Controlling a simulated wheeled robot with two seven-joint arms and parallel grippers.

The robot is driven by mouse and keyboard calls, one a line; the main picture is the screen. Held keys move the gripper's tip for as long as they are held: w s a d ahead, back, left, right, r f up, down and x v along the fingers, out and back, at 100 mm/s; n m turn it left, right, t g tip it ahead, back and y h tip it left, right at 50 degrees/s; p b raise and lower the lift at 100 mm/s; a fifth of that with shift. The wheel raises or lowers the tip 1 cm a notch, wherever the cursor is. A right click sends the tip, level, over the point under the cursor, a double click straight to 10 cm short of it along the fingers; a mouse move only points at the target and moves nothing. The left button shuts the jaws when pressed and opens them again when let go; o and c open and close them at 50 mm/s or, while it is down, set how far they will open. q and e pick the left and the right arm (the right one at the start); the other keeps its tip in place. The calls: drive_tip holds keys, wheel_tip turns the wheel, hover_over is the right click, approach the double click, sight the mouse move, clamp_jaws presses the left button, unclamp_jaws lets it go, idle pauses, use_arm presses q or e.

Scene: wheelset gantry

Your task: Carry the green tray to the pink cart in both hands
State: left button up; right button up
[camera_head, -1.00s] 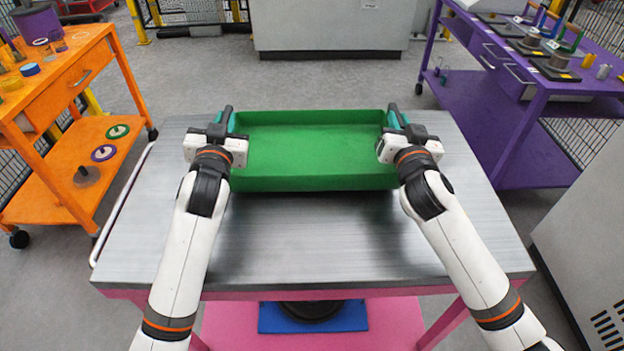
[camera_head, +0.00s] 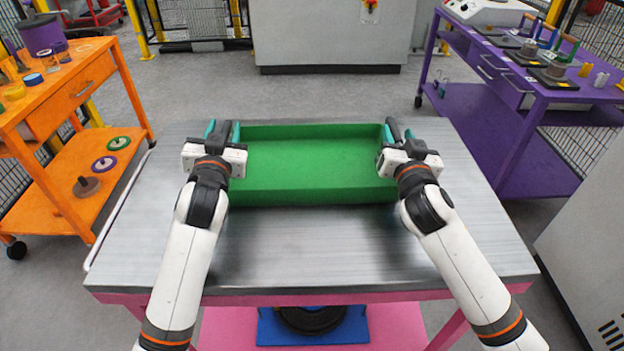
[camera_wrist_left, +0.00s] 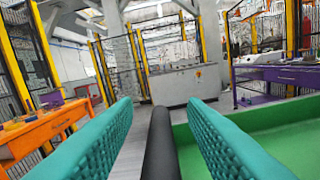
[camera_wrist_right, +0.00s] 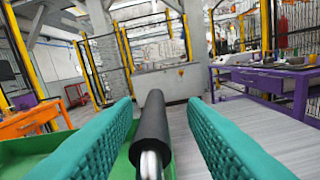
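The green tray (camera_head: 315,197) appears to rest level on the grey metal top of the pink cart (camera_head: 320,262), towards its far side. Pink frame shows below the top. My left gripper (camera_head: 222,132) is at the tray's left end, with its teal fingers spread either side of a black handle (camera_wrist_left: 161,145). My right gripper (camera_head: 398,133) is likewise at the right end, around the other black handle (camera_wrist_right: 152,130). In both wrist views gaps show between the handle and the finger pads. The tray looks empty.
An orange cart (camera_head: 75,90) with small parts stands at the left and a purple table (camera_head: 540,88) with fixtures at the right. A grey cabinet (camera_head: 330,30) is beyond. The near part of the cart top is bare. A blue item (camera_head: 350,328) lies on the lower shelf.

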use_arm(q)
wheel_tip(320, 180, down, 2)
drive_tip(key=shift+d+f, duration=0.1)
drive_tip(key=shift+d, duration=0.05)
use_arm(e)
drive_tip(key=shift+f, duration=0.1)
use_arm(q)
drive_tip(key=shift+s, duration=0.5)
use_arm(e)
drive_tip(key=shift+w+f, duration=0.1)
drive_tip(key=shift+w, duration=0.05)
drive_tip(key=shift+w+a+f, duration=0.1)
drive_tip(key=shift+w+a, duration=0.05)
drive_tip(key=shift+w, duration=0.2)
drive_tip(key=s, duration=1.2)
drive_tip(key=shift+d, duration=0.25)
use_arm(q)
drive_tip(key=s+r, duration=0.2)
drive_tip(key=s, duration=0.5)
